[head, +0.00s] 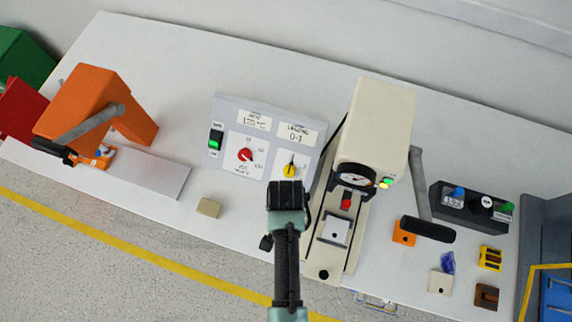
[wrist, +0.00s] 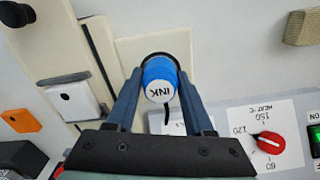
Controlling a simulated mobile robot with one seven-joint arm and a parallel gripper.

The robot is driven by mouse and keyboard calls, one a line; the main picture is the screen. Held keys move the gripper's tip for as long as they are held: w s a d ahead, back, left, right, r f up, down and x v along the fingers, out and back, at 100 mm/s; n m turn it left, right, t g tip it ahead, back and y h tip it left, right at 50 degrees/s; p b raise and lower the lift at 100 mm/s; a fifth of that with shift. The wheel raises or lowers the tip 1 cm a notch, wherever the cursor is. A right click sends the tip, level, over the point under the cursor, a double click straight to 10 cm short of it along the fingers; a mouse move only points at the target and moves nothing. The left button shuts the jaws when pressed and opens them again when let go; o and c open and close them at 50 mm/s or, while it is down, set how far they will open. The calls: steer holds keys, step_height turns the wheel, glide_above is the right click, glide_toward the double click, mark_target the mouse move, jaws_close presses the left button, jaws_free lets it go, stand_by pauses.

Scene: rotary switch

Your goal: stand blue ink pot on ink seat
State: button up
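The blue ink pot (wrist: 160,82), with "INK" on its round top, is between the two fingers of my gripper (wrist: 160,84) in the wrist view. The fingers are shut on its sides. Directly behind it is a cream square plate (wrist: 128,50), which looks like the ink seat. A dark ring shows at the pot's far edge; I cannot tell whether the pot touches the plate. In the head view my gripper (head: 287,186) is in front of the grey control panel, and my arm hides the pot and plate.
The cream press (head: 382,120) with its lever stands right of my gripper. The control panel (head: 232,170) with red and yellow knobs is close by. A tan block (head: 208,208) lies to the left. A dark rack (head: 468,206) and several small blocks are at the right.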

steer(key=o, duration=0.4)
steer(key=shift+c, duration=0.2)
steer(key=shift+r, duration=0.65)
step_height(320, 180, up, 11)
steer(key=w+r+n+t, duration=0.2)
steer(key=w+r+t, duration=0.6)
steer(key=w+r, duration=0.9)
steer(key=w+r+n+t, duration=0.1)
steer(key=w+r+t, duration=0.2)
steer(key=r, duration=0.5)
steer(key=w+r+t, duration=0.2)
steer(key=r+t, duration=0.1)
steer(key=r, duration=0.5)
step_height(320, 180, up, 16)
steer(key=s+n+t, duration=0.1)
steer(key=n+t, duration=0.1)
steer(key=t, duration=0.4)
steer(key=s+r+t, duration=0.3)
steer(key=s+r, duration=0.2)
steer(key=r, duration=0.4)
steer(key=s+r+n+t, duration=0.1)
steer(key=s+r+t, duration=0.3)
steer(key=r, duration=0.5)
steer(key=shift+s+r+n, duration=0.2)
steer(key=shift+s+n, duration=0.1)
steer(key=shift+s, duration=0.9)
